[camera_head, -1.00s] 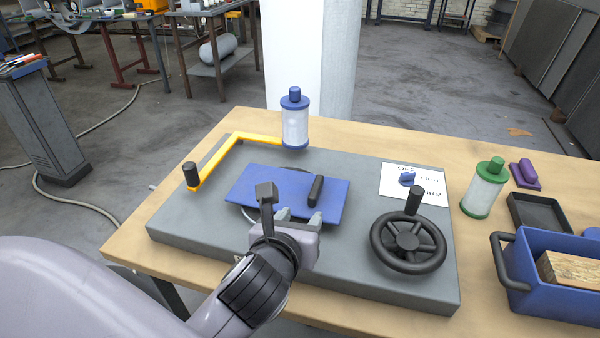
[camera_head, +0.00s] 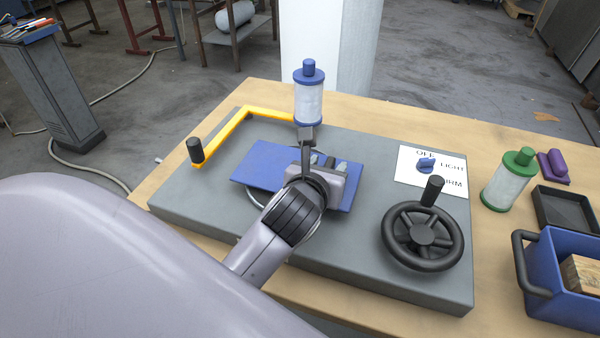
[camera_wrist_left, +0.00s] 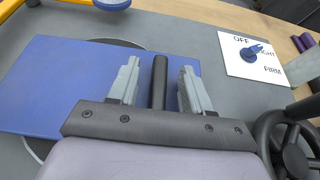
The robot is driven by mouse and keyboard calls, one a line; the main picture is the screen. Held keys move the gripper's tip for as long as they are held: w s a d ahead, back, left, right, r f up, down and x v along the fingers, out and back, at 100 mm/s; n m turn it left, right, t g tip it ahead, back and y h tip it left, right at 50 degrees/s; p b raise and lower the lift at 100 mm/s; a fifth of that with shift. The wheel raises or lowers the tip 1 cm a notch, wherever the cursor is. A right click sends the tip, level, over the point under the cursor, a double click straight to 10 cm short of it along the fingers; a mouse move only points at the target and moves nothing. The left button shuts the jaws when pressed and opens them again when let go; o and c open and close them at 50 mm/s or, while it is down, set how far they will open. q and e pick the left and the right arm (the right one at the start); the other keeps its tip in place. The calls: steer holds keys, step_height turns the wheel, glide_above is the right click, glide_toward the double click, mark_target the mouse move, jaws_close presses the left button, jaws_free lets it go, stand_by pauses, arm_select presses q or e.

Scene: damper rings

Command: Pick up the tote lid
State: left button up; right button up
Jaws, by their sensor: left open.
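The tote lid is a flat blue plate (camera_head: 262,168) lying on the grey base, over a round ring opening that shows at its edge. It also shows in the left wrist view (camera_wrist_left: 60,80). A black bar handle (camera_wrist_left: 159,80) stands on the lid's right part; in the head view my gripper mostly hides it. My left gripper (camera_head: 323,165) is over the lid at the handle. In the left wrist view its open fingers (camera_wrist_left: 159,85) stand on either side of the handle, with a gap on each side. My right gripper is not in view.
On the grey base (camera_head: 350,262) are a yellow crank arm (camera_head: 225,135), a blue-capped canister (camera_head: 309,95), a black handwheel (camera_head: 422,236) and a dial card (camera_head: 415,180). To the right are a green-capped canister (camera_head: 508,182), a black tray (camera_head: 565,210) and a blue tote (camera_head: 550,255) holding a wooden block.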

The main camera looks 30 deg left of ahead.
arm_select(q)
jaws_close()
steer(key=shift+w, duration=0.1)
steer(key=shift+r, duration=0.1)
